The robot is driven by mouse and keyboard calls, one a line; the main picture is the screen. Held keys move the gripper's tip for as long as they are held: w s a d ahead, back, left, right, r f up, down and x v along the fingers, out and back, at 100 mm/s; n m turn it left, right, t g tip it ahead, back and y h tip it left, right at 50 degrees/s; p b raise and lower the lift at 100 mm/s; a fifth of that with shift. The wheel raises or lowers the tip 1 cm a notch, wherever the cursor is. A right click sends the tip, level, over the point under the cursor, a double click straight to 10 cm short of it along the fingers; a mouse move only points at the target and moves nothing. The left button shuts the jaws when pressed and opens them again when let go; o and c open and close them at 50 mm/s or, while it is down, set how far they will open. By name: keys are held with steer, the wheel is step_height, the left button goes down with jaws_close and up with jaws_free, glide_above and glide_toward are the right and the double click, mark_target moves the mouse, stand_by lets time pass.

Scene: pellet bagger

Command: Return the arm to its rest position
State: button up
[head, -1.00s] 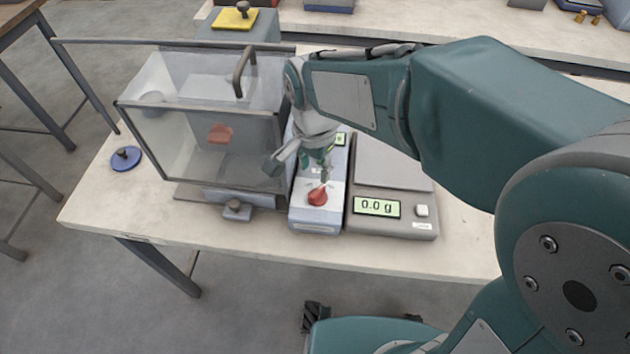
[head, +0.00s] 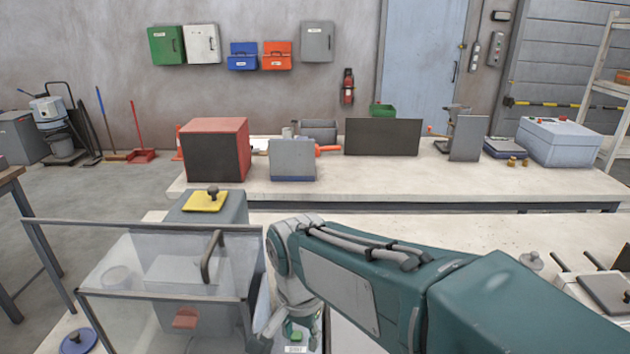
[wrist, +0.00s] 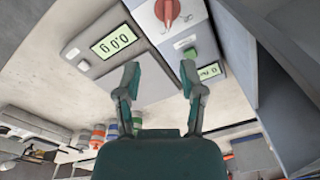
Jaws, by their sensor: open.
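My gripper (head: 292,332) is low in the head view, just right of the clear chamber; its fingertips are partly cut off by the bottom edge. In the wrist view my gripper (wrist: 159,76) has its two fingers apart with nothing between them. My arm reaches in from the lower right of the head view, bent at the elbow.
The clear chamber (head: 115,272) with a dark handle (head: 208,257) stands close left of my gripper. A box with a yellow plate (head: 205,202) is behind it. A back bench (head: 390,188) holds a red box (head: 215,150) and several devices. Bench space right of my arm is partly clear.

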steer(key=s+d+r+n+t, duration=0.2)
steer(key=s+d, duration=0.2)
steer(key=d, duration=0.5)
steer(key=s+d+r+n+t, duration=0.1)
steer(key=s+d+n+t, duration=0.2)
steer(key=d, duration=0.6)
steer(key=shift+s+d+r, duration=0.35)
steer(key=shift+s+d, duration=0.05)
steer(key=shift+s, duration=0.8)
